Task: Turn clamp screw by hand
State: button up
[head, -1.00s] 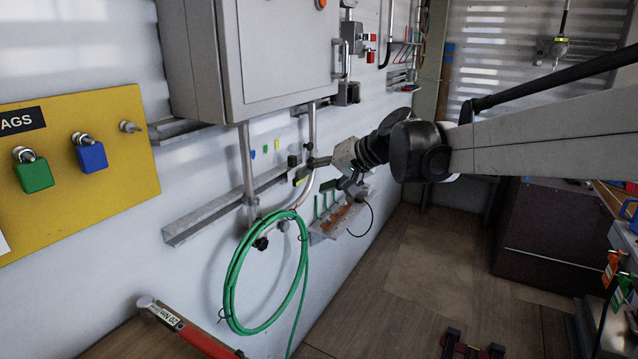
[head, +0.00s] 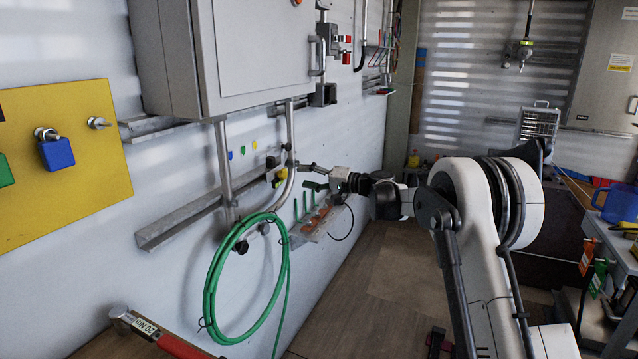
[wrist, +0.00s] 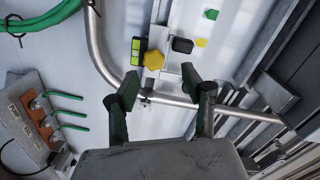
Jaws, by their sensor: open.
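A yellow lobed knob (wrist: 153,60) sits on a bracket by the wall in the wrist view, beside a green level vial (wrist: 138,48). The knob also shows small in the head view (head: 278,179). A black knob (wrist: 182,45) is to its right in the wrist view. I cannot tell for sure which is the clamp screw, though the yellow knob looks like a hand screw. My gripper (wrist: 159,86) is open and empty, its fingertips apart, with the yellow knob beyond the gap between them. In the head view my gripper (head: 313,178) is near the bent pipe.
A metal pipe (wrist: 165,98) runs behind my fingers. A green hose coil (head: 212,290) hangs below the grey cabinet (head: 265,55). A wall rail (head: 180,220) runs left.

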aim_at(284, 174)
jog(key=shift+t, duration=0.3)
jog(key=shift+w+d+f+p+x, duration=0.1)
jog(key=shift+w+f+p+x, duration=0.1)
jog(key=shift+x, duration=1.1)
jog(key=shift+w+d+f+p+x, duration=0.1)
jog(key=shift+w+f+x, duration=0.1)
jog(key=shift+x, duration=1.1)
jog(key=shift+w+d+f+p+x, duration=0.1)
jog(key=shift+w+p+x, duration=0.1)
jog(key=shift+x, duration=1.1)
jog(key=shift+a, duration=0.15)
jog(key=c, duration=0.8)
